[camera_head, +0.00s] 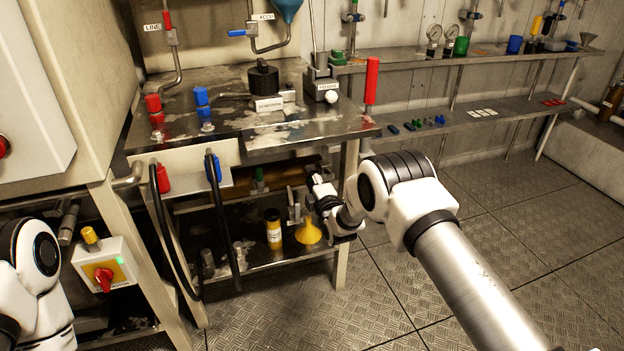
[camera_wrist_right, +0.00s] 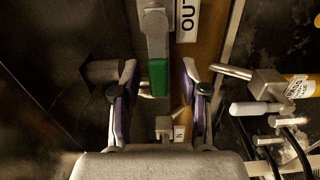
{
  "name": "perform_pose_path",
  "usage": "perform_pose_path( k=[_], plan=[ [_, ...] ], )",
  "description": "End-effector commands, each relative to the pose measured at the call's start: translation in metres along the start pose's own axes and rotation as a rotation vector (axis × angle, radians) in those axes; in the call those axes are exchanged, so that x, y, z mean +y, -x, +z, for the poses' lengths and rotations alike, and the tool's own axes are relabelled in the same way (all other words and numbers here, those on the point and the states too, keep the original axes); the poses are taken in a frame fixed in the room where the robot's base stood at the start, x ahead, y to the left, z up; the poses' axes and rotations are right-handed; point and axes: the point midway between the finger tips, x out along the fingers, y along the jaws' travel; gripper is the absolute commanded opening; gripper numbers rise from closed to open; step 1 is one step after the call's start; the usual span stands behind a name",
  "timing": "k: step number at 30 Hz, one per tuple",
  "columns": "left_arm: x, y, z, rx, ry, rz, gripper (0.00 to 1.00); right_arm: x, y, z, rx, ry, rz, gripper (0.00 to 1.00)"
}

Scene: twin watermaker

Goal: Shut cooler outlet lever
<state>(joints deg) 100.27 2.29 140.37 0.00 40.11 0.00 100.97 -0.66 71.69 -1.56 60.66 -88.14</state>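The outlet lever (camera_wrist_right: 157,76) is a grey metal arm with a green grip, seen in the right wrist view hanging down beside a white label reading "OU". My right gripper (camera_wrist_right: 160,85) is open, with one finger on each side of the green grip and gaps visible on both sides. In the head view my right gripper (camera_head: 314,184) reaches under the bench, by the lower shelf. A small green-handled fitting (camera_head: 259,178) shows to its left there; I cannot tell if it is the same lever. My left arm is at the lower left, its gripper out of view.
The steel bench top (camera_head: 230,120) is above my right gripper. A yellow funnel (camera_head: 308,233) and a yellow bottle (camera_head: 273,231) stand on the lower shelf. Black hoses (camera_head: 227,235) hang on the left. In the wrist view, metal fittings (camera_wrist_right: 270,95) sit close on the right.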

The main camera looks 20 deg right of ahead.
Motion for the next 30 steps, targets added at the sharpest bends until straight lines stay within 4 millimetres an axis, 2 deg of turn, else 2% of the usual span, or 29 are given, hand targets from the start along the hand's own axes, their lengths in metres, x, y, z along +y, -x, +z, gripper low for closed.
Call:
perform_pose_path(
  k=[5, 8, 11, 18, 21, 25, 30],
  plan=[
    [0.000, 0.000, 0.000, 0.000, 0.000, 0.000, 0.44, 0.000, 0.001, 0.000, -0.001, 0.000, 0.001, 0.44],
    [0.000, 0.000, 0.000, 0.000, 0.000, 0.000, 0.44, 0.000, 0.007, 0.000, -0.001, 0.000, 0.000, 0.44],
    [0.000, 0.000, 0.000, 0.000, 0.000, 0.000, 0.44, 0.000, 0.023, 0.000, -0.001, 0.000, -0.002, 0.44],
    [0.000, 0.000, 0.000, 0.000, 0.000, 0.000, 0.44, -0.001, 0.086, 0.000, 0.000, 0.000, -0.004, 0.44],
    [0.000, 0.000, 0.000, 0.000, 0.000, 0.000, 0.44, -0.001, 0.105, 0.000, 0.000, 0.000, -0.002, 0.44],
    [0.000, 0.000, 0.000, 0.000, 0.000, 0.000, 0.44, 0.000, 0.118, 0.000, 0.000, 0.000, -0.001, 0.44],
    [0.000, 0.000, 0.000, 0.000, 0.000, 0.000, 0.44, 0.000, 0.120, 0.000, 0.000, 0.000, 0.001, 0.44]
  ],
)
